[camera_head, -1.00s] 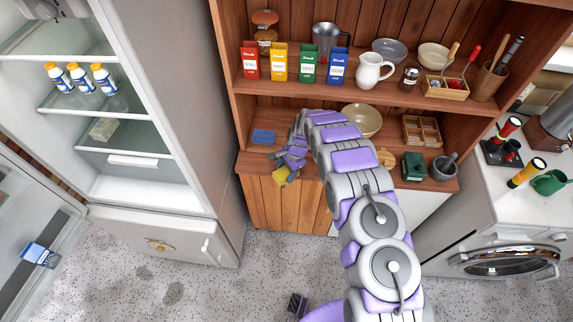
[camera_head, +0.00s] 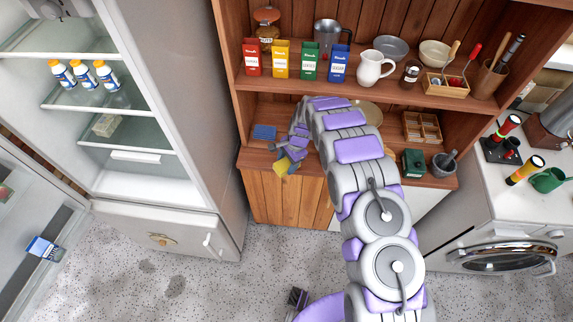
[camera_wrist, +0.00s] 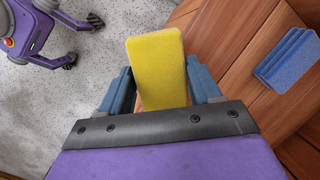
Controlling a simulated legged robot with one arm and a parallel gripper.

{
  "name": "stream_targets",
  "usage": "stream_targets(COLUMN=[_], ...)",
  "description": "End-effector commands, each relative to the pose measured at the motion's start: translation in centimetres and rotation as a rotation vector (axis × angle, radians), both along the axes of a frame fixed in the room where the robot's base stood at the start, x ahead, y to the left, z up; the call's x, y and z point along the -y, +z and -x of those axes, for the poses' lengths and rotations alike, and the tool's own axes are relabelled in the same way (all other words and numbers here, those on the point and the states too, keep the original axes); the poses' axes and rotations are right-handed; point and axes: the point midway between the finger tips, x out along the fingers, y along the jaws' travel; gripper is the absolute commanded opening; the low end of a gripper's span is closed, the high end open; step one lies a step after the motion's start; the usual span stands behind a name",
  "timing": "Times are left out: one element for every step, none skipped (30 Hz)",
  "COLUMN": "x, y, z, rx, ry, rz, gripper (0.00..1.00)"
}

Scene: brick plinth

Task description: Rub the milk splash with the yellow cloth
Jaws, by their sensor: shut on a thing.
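The yellow cloth (camera_head: 284,165) is held at the front edge of the wooden counter. In the wrist view the cloth (camera_wrist: 157,62) looks like a flat yellow pad, standing out beyond the fingers. My gripper (camera_wrist: 160,88) is shut on it, with one blue-grey finger on each side. In the head view my gripper (camera_head: 291,158) is beside the counter front, left of my arm. I cannot make out a milk splash in either view; my arm, gripper and cloth hide part of the counter.
Blue pads (camera_head: 264,132) lie on the counter left of my gripper, and also show in the wrist view (camera_wrist: 288,58). A beige bowl (camera_head: 369,113) is partly behind my arm. An open fridge (camera_head: 165,215) stands at left. The floor (camera_head: 200,285) has darker patches.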

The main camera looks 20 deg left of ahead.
Motion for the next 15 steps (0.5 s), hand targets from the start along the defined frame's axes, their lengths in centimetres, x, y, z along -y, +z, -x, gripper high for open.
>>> stream_targets(x=[0.0, 0.0, 0.0, 0.0, 0.0, 0.0, 0.0, 0.0, 0.0, 0.0, 0.0, 0.0, 0.0, 0.0, 0.0], y=[0.6, 0.9, 1.2, 1.4, 1.5, 1.6, 1.7, 1.7, 1.7, 1.6, 1.6, 1.6, 1.6, 1.6, 1.7], z=[0.0, 0.0, 0.0, 0.0, 0.0, 0.1, 0.1, 0.1, 0.0, 0.0, 0.0, 0.0, 0.0, 0.0, 0.0], rx=[0.000, 0.000, 0.000, 0.000, -0.001, -0.002, -0.001, -0.001, -0.002, -0.002, -0.001, -0.001, -0.001, -0.001, -0.001], ry=[0.000, 0.000, 0.000, 0.000, 0.000, -0.001, 0.000, 0.000, -0.001, -0.001, 0.000, 0.000, 0.000, 0.000, 0.000], rz=[0.000, 0.000, 0.000, 0.000, 0.001, 0.000, 0.000, 0.000, 0.000, 0.000, 0.000, 0.000, 0.000, 0.000, 0.001], gripper=[0.25, 0.25, 0.25, 0.25, 0.25, 0.25, 0.25, 0.25, 0.25, 0.25, 0.25, 0.25, 0.25, 0.25, 0.25])
